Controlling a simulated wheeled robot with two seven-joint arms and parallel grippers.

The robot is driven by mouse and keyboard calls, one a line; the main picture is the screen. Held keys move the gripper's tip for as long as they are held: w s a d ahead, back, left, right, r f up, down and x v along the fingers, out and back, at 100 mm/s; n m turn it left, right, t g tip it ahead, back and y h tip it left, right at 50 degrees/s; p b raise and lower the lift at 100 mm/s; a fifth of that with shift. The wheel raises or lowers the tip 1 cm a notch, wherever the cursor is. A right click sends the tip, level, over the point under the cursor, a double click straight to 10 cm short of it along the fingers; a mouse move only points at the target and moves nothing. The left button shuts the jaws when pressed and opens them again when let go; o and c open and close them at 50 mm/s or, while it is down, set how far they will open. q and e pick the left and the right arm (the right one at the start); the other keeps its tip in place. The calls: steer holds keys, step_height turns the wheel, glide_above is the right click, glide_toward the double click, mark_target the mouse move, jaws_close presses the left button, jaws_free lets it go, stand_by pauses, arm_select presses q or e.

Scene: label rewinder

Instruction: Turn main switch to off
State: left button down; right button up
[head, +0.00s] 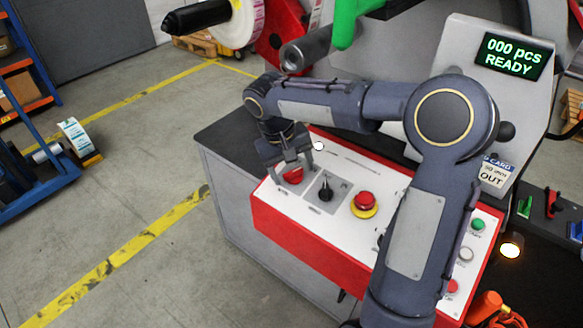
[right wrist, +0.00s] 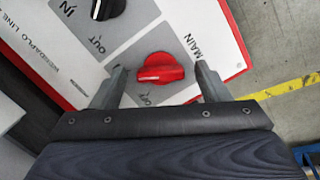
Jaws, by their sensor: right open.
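The main switch (head: 293,175) is a red rotary knob at the left end of the white-topped red control box. In the right wrist view the red knob (right wrist: 161,68) sits on a grey patch beside the word MAIN. My right gripper (head: 287,172) is over the knob with its fingers pointing down. In the right wrist view the open fingers (right wrist: 160,75) stand on either side of the knob, with a gap visible on each side. Whether the fingers touch the panel I cannot tell. My left gripper is not in view.
A black selector knob (head: 326,190) is close beside the main switch, and a red emergency button on a yellow ring (head: 365,203) is further right. My right arm hides part of the control box (head: 310,237).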

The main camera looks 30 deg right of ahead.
steer(key=c, duration=1)
steer(key=shift+r, duration=0.1)
steer(key=shift+r+n+p, duration=0.1)
steer(key=shift+n+p, duration=0.75)
steer(key=shift+n, duration=0.15)
steer(key=n+p, duration=0.2)
steer(key=n, duration=0.1)
steer(key=shift+a+n+h, duration=0.1)
steer(key=shift+n+h, duration=0.2)
steer(key=n+p, duration=0.1)
steer(key=n, duration=0.2)
steer(key=shift+p, duration=0.4)
steer(key=shift+n+t+h+p, duration=0.35)
steer(key=shift+n+p, duration=0.25)
steer(key=shift+n, duration=1)
steer(key=shift+o, duration=0.2)
